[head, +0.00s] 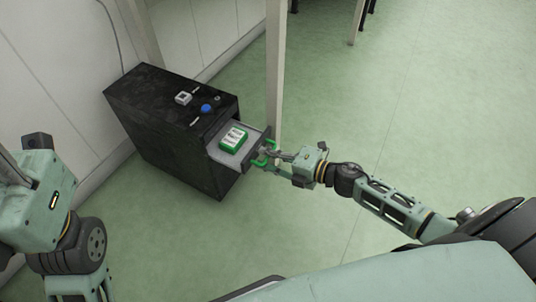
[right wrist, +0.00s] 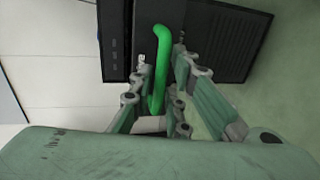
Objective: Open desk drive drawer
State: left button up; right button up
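The desk drive (head: 150,110) is a black box on the floor by the wall. Its drawer (head: 222,154) stands pulled out at the front, with a green and white item (head: 233,138) lying in it. A green handle (head: 264,155) is on the drawer front; it also shows in the right wrist view (right wrist: 160,65). My right gripper (head: 268,154) is at the handle, its fingers closed in on both sides with the handle between them. In the right wrist view, finger contact is partly hidden. My left arm is at the left edge; its fingertips do not show.
A blue knob (head: 206,108) and a small white part (head: 183,98) are on top of the drive. A pale table leg (head: 275,70) stands close behind the drawer and my right gripper. The green floor (head: 420,110) to the right is clear.

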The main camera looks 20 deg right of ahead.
jog(key=v, duration=1.2)
dwell(0.6)
